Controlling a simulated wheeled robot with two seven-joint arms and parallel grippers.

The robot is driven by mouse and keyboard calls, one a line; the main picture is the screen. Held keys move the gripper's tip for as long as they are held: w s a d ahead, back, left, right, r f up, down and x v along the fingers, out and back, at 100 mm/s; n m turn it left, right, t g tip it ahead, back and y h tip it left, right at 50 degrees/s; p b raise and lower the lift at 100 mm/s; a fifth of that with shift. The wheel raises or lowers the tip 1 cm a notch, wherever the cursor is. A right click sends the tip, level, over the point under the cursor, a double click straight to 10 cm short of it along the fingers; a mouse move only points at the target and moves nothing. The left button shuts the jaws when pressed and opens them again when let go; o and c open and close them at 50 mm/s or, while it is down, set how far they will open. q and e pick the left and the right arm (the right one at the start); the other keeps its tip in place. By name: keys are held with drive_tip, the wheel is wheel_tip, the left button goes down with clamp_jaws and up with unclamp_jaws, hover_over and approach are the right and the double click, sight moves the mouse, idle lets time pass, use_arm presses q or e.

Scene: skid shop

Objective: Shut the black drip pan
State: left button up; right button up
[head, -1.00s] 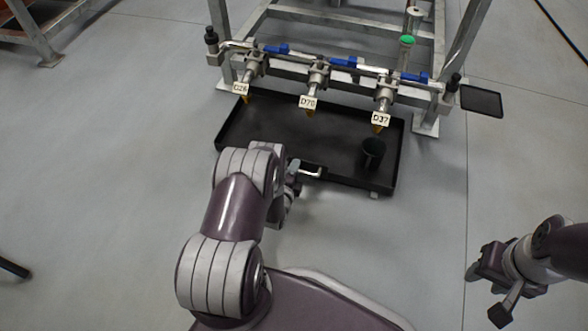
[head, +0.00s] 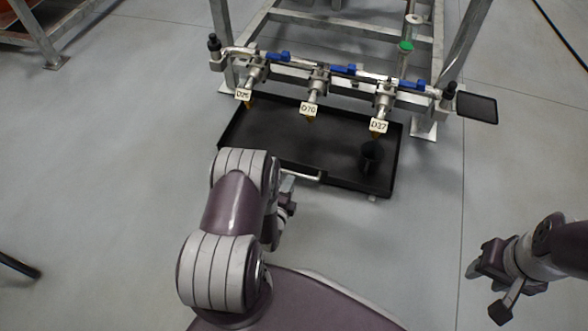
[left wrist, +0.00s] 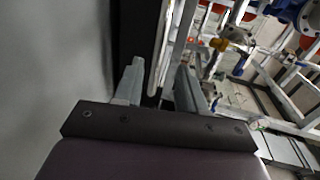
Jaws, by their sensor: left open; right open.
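The black drip pan (head: 290,150) lies on the floor under the row of valves and sticks out in front of the steel frame. A metal handle (head: 302,175) shows on its near edge. A black cup (head: 370,157) stands in the pan's right part. My left gripper (head: 287,186) is at the near edge beside the handle, partly hidden by my arm. In the left wrist view its two fingers (left wrist: 157,88) are apart, with the pan's dark edge and a pale bar beyond them; I cannot tell whether they touch. My right gripper (head: 484,285) is open and empty, over bare floor at right.
Three valves with blue levers and tags D26, D70 (head: 308,109) and D37 hang over the pan. Steel frame legs (head: 424,125) stand beside it. A small dark plate (head: 477,107) is at the right. The floor in front is clear.

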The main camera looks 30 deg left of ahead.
use_arm(q)
drive_tip(key=p+v, duration=0.1)
drive_tip(key=v, duration=0.4)
use_arm(e)
wheel_tip(320, 180, up, 2)
drive_tip(key=shift+r, duration=0.25)
